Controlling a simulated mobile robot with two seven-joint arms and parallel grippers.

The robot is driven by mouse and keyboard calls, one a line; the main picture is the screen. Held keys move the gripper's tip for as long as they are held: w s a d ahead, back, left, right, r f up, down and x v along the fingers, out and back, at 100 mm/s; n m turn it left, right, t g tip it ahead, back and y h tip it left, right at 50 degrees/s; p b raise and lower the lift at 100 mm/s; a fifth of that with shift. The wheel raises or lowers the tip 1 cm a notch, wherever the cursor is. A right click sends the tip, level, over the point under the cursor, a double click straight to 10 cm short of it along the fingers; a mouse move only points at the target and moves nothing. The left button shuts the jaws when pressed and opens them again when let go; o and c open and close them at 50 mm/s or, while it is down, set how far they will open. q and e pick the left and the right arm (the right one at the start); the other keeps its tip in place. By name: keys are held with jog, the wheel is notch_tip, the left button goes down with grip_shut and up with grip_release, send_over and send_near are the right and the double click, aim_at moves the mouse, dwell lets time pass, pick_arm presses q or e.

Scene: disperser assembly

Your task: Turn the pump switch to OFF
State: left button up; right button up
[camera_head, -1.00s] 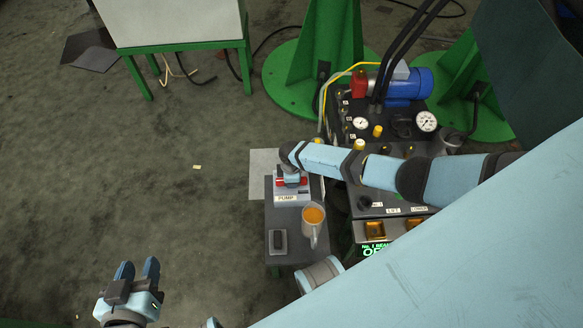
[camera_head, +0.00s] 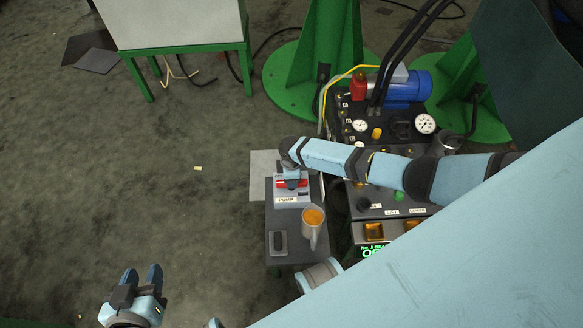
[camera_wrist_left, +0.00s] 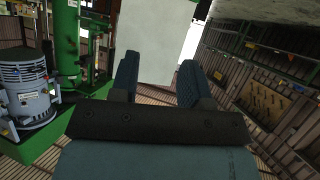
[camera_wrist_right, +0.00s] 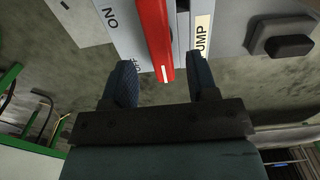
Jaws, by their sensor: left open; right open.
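The pump switch (camera_head: 292,200) is a pale box labelled PUMP with a red handle, on a small dark table. In the right wrist view its red handle (camera_wrist_right: 156,35) runs toward me, its white-marked end near the OFF lettering; ON is printed further up on the same side. My right gripper (camera_wrist_right: 163,78) is open, one finger on each side of the handle's near end. I cannot tell whether either finger touches it. In the head view the right arm reaches over the box and hides part of it. My left gripper (camera_head: 141,277) is open and empty, far from the switch.
A mug with orange contents (camera_head: 313,217) and a small dark-grey block (camera_head: 278,243) share the small table (camera_head: 292,258). A control panel with gauges (camera_head: 425,124) and a blue motor (camera_head: 408,88) stands right of it. Open floor lies left.

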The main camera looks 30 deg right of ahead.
pick_arm(q)
jog(key=a+f+p, duration=0.1)
jog(key=p, duration=0.1)
jog(key=shift+s+g+y+p, duration=0.3)
jog(key=shift+p, duration=0.1)
pick_arm(e)
notch_tip(320, 180, up, 10)
pick_arm(q)
jog(key=shift+d+r, duration=0.15)
jog(key=shift+r, duration=0.2)
